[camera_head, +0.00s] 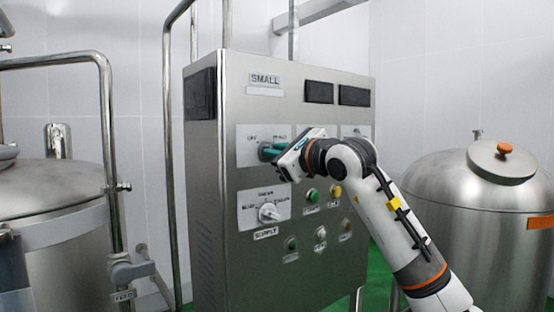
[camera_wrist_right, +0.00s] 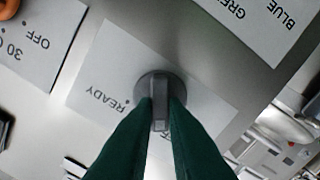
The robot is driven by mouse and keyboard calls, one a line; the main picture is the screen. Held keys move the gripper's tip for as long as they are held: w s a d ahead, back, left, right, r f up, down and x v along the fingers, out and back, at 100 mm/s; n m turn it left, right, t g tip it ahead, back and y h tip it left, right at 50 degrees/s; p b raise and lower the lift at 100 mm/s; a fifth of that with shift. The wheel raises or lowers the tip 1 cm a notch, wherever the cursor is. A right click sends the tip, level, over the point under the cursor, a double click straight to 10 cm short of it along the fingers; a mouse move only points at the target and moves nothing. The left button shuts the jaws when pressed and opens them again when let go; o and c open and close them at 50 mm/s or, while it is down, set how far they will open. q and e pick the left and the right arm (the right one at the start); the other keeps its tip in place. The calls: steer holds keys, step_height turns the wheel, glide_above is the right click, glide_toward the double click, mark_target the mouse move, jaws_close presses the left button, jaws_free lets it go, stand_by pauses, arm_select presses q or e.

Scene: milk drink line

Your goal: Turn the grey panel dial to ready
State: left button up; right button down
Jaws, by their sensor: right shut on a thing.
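The grey dial (camera_wrist_right: 152,82) sits on a white label plate on the panel's steel front. In the right wrist view its grip bar stands between the green fingertips of my right gripper (camera_wrist_right: 161,112), which is shut on it. The word READY shows beside the dial. The other side of the plate is partly hidden by the fingers. In the head view my right gripper (camera_head: 270,152) reaches the upper left label plate (camera_head: 248,135) and hides most of the dial. My left gripper is not in view.
The steel control cabinet (camera_head: 235,270) carries a lower white-handled dial (camera_head: 268,212), a green button (camera_head: 313,195), a yellow button (camera_head: 335,190) and several lower knobs. Steel tanks stand at the left (camera_head: 60,185) and right (camera_head: 455,185). A pipe rail (camera_head: 108,130) runs left of the cabinet.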

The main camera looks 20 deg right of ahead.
steer(key=shift+w+d+m+b, duration=0.15)
steer(key=shift+m+b, duration=1.95)
steer(key=shift+m, duration=1.8)
steer(key=shift+s+d+m+b, duration=0.15)
steer(key=shift+m+b, duration=1.9)
steer(key=shift+m, duration=1.85)
steer(key=shift+w, duration=0.1)
steer(key=c, duration=1.5)
jaws_free()
steer(key=shift+o, duration=0.2)
